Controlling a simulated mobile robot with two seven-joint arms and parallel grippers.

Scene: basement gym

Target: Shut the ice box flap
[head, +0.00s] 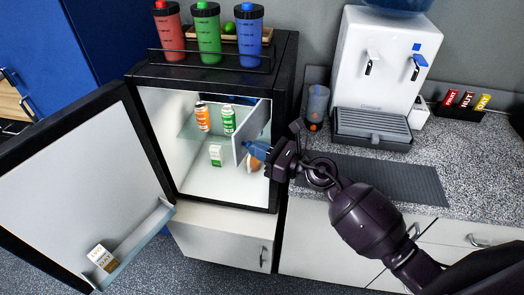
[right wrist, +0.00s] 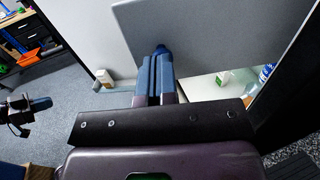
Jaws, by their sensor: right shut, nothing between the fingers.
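The ice box flap (head: 241,152) is a thin pale grey panel inside the open fridge (head: 186,187), at the right of its interior. It stands open, angled out from the ice box. My right gripper (head: 256,150) is shut and empty, with its blue fingertips at the flap. In the right wrist view the flap (right wrist: 215,38) fills the upper middle, and the shut fingertips (right wrist: 160,50) are at or against its lower edge; exact contact is unclear. A dark shape with a blue tip (right wrist: 36,104) at the left edge there looks like my left gripper; its opening is unclear.
The fridge door (head: 85,185) is swung wide open to the left, with a carton (head: 101,258) in its shelf. An orange can (head: 202,117), a green can (head: 228,120) and a carton (head: 216,155) stand inside. Shaker bottles (head: 208,35) stand on top. A water dispenser (head: 385,75) is at right.

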